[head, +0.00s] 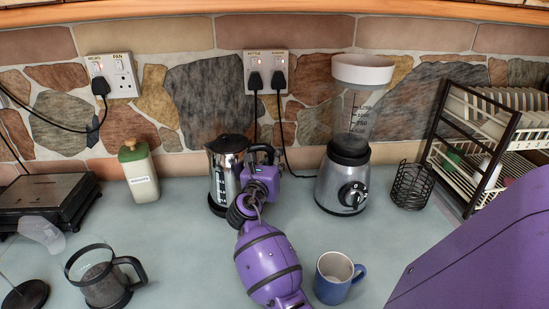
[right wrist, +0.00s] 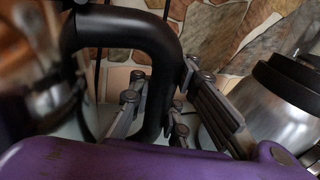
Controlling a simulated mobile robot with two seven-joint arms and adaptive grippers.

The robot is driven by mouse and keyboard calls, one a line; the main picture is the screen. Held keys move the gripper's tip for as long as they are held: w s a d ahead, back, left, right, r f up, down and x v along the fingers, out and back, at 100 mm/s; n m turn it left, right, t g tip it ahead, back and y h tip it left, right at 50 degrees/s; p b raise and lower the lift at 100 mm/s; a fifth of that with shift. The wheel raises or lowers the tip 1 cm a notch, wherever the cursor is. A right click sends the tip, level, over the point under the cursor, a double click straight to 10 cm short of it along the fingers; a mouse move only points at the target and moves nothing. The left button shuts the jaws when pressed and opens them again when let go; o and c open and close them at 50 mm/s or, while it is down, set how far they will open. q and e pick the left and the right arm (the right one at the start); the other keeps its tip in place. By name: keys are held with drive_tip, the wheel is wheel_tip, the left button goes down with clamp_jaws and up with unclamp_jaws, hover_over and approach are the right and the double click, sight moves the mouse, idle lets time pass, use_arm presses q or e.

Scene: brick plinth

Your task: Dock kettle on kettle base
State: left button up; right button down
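The steel kettle (head: 222,178) with a black lid stands upright at the back middle of the counter in the head view. A black rim, likely the kettle base (head: 215,207), shows under its lower left edge; I cannot tell whether the kettle is fully seated on it. My right gripper (head: 264,172) is at the kettle's right side, on the handle. In the right wrist view, the black handle (right wrist: 158,60) runs between the fingers (right wrist: 165,88), which sit close against both its sides. My left gripper is not in view.
A blender (head: 345,180) and wire holder (head: 411,186) stand right of the kettle, with a dish rack (head: 470,150) beyond. A blue mug (head: 335,281) is near the front. Cords hang from sockets (head: 267,72).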

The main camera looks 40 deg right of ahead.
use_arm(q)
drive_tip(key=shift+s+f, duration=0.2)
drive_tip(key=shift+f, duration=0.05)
use_arm(e)
drive_tip(key=shift+f, duration=0.25)
drive_tip(key=c, duration=2)
unclamp_jaws()
drive_tip(key=shift+o, duration=0.3)
drive_tip(key=shift+s+f, duration=0.1)
drive_tip(key=shift+f, duration=0.2)
drive_tip(key=shift+r+v, duration=0.25)
drive_tip(key=shift+v, duration=1)
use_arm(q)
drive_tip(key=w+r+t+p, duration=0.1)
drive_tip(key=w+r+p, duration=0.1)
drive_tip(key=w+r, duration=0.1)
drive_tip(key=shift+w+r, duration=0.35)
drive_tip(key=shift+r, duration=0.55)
use_arm(e)
drive_tip(key=v, duration=0.8)
drive_tip(key=shift+a, duration=0.25)
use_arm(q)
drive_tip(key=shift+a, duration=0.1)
use_arm(e)
drive_tip(key=shift+s+f, duration=0.1)
drive_tip(key=shift+f, duration=0.1)
